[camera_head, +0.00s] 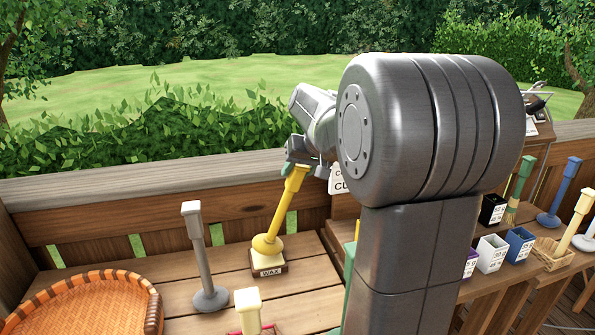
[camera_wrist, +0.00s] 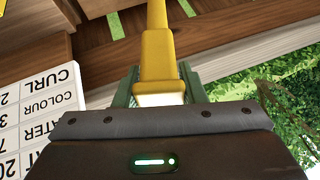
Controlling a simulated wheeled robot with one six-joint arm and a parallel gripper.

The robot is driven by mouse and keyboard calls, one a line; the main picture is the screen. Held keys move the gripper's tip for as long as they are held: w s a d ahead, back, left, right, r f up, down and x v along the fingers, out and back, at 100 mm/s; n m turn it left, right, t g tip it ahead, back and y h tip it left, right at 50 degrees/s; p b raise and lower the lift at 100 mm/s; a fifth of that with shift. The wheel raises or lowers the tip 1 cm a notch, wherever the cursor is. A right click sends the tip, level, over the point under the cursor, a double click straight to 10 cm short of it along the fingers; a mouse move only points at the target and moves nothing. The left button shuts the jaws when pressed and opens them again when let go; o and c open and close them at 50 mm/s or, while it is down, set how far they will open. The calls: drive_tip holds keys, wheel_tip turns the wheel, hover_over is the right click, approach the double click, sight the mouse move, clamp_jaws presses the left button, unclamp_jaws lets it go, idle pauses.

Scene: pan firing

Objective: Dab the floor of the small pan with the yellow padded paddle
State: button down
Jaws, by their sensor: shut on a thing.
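The yellow padded paddle (camera_head: 280,212) leans with its handle top to the right. My gripper (camera_head: 298,168) is shut on the top of its handle, which also shows between the green fingers in the wrist view (camera_wrist: 160,95). The paddle's round yellow foot (camera_head: 266,244) is at the top of a small block labelled WAX (camera_head: 268,265); I cannot tell whether it rests in it or just above it. I cannot make out a small pan in either view. My arm hides part of the bench.
A grey paddle (camera_head: 206,265) stands left of the wax block. An orange wicker tray (camera_head: 150,312) lies front left, and a cream handle (camera_head: 248,310) stands in front. At the right are black (camera_head: 493,209), white (camera_head: 490,253) and blue (camera_head: 518,244) boxes and more handled tools.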

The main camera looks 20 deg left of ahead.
drive_tip(key=shift+r+p, duration=1.9)
drive_tip(key=shift+r, duration=0.85)
